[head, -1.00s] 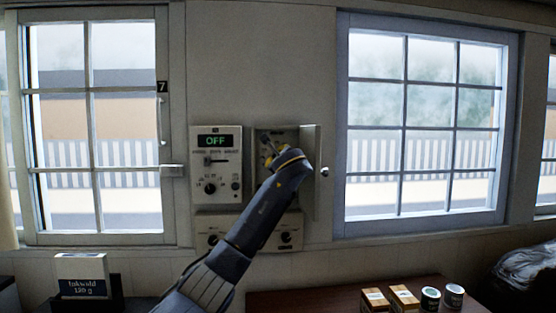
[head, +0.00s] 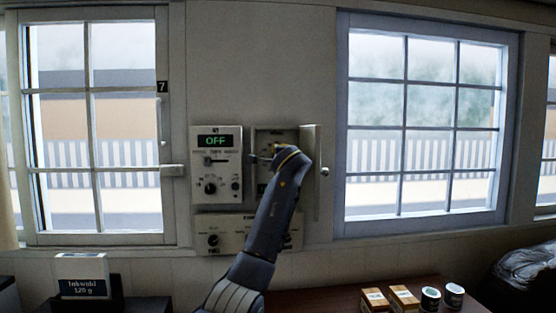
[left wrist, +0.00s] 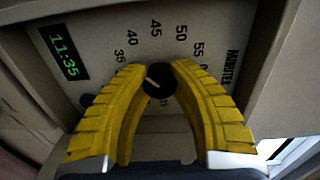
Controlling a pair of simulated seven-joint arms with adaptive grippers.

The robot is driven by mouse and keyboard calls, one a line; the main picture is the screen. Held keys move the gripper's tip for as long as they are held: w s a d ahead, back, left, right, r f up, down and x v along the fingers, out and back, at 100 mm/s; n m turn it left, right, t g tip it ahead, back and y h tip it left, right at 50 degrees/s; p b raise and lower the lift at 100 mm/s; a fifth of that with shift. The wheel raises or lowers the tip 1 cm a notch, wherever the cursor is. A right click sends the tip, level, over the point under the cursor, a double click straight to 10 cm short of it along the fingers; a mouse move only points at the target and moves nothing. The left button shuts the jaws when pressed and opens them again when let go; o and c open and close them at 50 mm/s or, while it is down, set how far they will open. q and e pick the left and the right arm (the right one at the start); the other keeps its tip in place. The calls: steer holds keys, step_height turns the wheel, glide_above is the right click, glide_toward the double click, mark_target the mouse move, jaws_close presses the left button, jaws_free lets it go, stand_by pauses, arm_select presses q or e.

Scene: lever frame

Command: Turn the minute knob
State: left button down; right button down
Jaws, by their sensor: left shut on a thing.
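The minute knob (left wrist: 158,83) is black with a white pointer line, in the left wrist view. Its pointer aims up and left, roughly toward the 35 on the printed scale. A green display (left wrist: 64,52) beside it reads 11:35. The yellow fingers of my left gripper (left wrist: 160,76) are shut on the knob from both sides. In the head view my left gripper (head: 264,158) is at the open wall box (head: 308,140), and the knob cannot be made out there. My right gripper is not in view.
The box door (head: 315,190) stands open at the right of my wrist. A panel (head: 216,145) at its left reads OFF. A lower panel (head: 213,222) has knobs. Small boxes (head: 404,297) and tins (head: 430,298) stand on the table below.

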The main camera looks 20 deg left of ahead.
arm_select(q)
steer(key=n, duration=0.4)
steer(key=shift+n+h, duration=0.3)
steer(key=shift+n, duration=1.8)
steer(key=c, duration=1)
jaws_free()
steer(key=shift+o, duration=0.2)
steer(key=shift+s, duration=0.1)
steer(key=v, duration=1.1)
steer(key=shift+s+d, duration=0.2)
steer(key=shift+s, duration=0.15)
